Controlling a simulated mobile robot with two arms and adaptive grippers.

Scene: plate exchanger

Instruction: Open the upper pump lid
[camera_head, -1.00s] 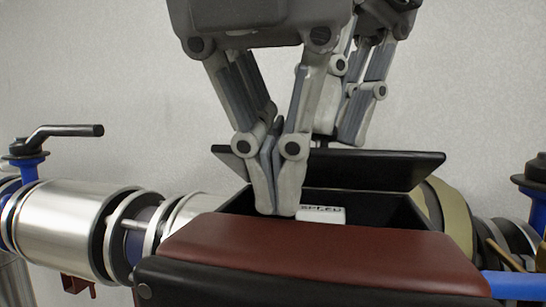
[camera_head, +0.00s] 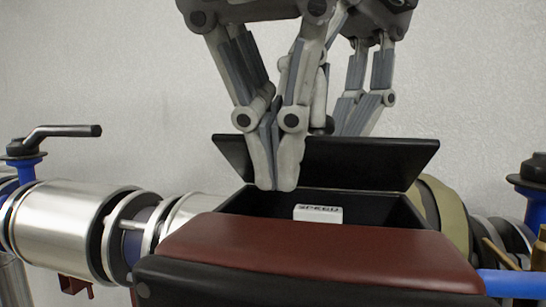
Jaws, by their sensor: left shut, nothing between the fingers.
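The pump box (camera_head: 320,258) has a dark red front panel and a black inside. Its black lid (camera_head: 375,165) is raised at the back of the opening and tilted. A white block marked "SPEED" (camera_head: 318,213) shows inside the box. My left gripper (camera_head: 275,187) is shut and empty, with its fingertips just above the opening, in front of the lid. My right gripper (camera_head: 345,125) is behind the lid; the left gripper and the lid partly hide it, and its fingertips are not clear.
A shiny metal cylinder (camera_head: 65,228) with flanges lies to the left. A black valve handle (camera_head: 62,132) on a blue stem stands above it. Another blue valve (camera_head: 533,195) with a black top stands at the right. The pale wall behind is bare.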

